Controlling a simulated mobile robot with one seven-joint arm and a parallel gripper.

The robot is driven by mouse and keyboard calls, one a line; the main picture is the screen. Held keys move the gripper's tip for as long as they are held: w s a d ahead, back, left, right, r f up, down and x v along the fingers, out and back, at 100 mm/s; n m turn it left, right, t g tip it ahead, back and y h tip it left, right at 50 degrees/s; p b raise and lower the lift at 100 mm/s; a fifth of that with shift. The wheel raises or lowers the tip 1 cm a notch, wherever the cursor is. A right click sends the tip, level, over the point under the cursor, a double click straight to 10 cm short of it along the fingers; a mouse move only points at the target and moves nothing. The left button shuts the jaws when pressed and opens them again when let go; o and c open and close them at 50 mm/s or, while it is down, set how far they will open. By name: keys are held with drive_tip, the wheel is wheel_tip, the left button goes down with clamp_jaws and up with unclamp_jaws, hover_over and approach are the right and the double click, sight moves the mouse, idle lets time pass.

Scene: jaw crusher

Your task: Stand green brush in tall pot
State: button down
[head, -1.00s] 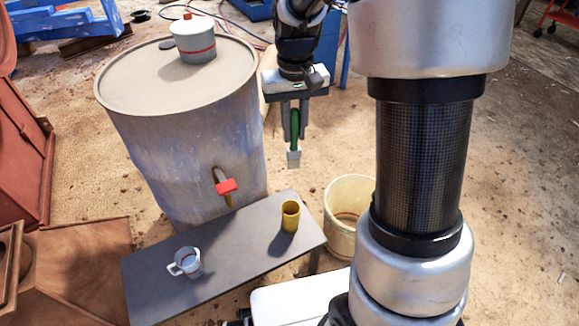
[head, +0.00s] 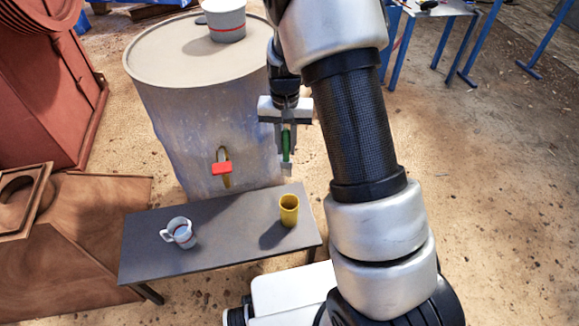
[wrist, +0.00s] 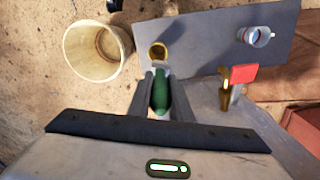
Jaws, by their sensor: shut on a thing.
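My gripper (head: 287,145) is shut on the green brush (head: 286,143), which hangs upright with its pale end down. In the wrist view the brush (wrist: 161,95) sits between the two fingers. The brush is in the air above the bench, near the yellow pot (head: 289,210). The yellow pot is an open, upright cylinder at the right end of the grey bench (head: 222,232). It also shows in the wrist view (wrist: 158,50), just beyond the brush's tip. The brush is apart from the pot.
A large drum (head: 215,125) with a red-handled tap (head: 221,168) stands behind the bench. A cream bucket (wrist: 97,52) stands on the ground beside the bench.

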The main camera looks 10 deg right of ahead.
sight(289, 161)
drive_tip(key=f, duration=0.3)
drive_tip(key=f+m, duration=0.1)
drive_tip(key=f, duration=0.3)
drive_tip(key=w+d+f+m, duration=0.1)
drive_tip(key=f, duration=0.3)
drive_tip(key=shift+b, duration=0.4)
wheel_tip(289, 161, down, 15)
drive_tip(key=b, duration=0.8)
drive_tip(key=c, duration=1.5)
unclamp_jaws()
drive_tip(key=shift+c, duration=0.2)
drive_tip(key=shift+r, duration=0.1)
wheel_tip(289, 161, up, 17)
drive_tip(key=p, duration=0.4)
drive_tip(key=shift+r+p, duration=0.15)
drive_tip(key=shift+p, duration=0.2)
